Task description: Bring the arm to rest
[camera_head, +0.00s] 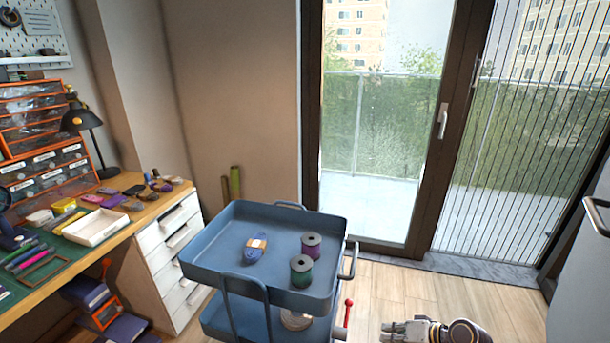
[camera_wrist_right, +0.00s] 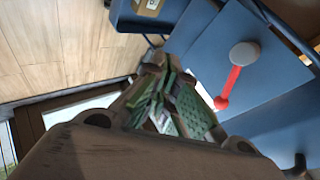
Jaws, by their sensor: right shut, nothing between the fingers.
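My right gripper (camera_head: 392,331) shows at the bottom edge of the head view, right of the blue cart, low over the wooden floor. Its fingers point left, and it is shut and empty. In the right wrist view its fingers (camera_wrist_right: 172,105) are close together in front of the blue cart. My left gripper is in neither view.
The blue cart (camera_head: 225,285) carries a blue cord bundle (camera_head: 256,248), a purple spool (camera_head: 311,245) and a green spool (camera_head: 301,271). A red-handled tool (camera_head: 347,312) stands at its right side; it also shows in the wrist view (camera_wrist_right: 230,85). Floor (camera_head: 400,290) right of the cart is clear.

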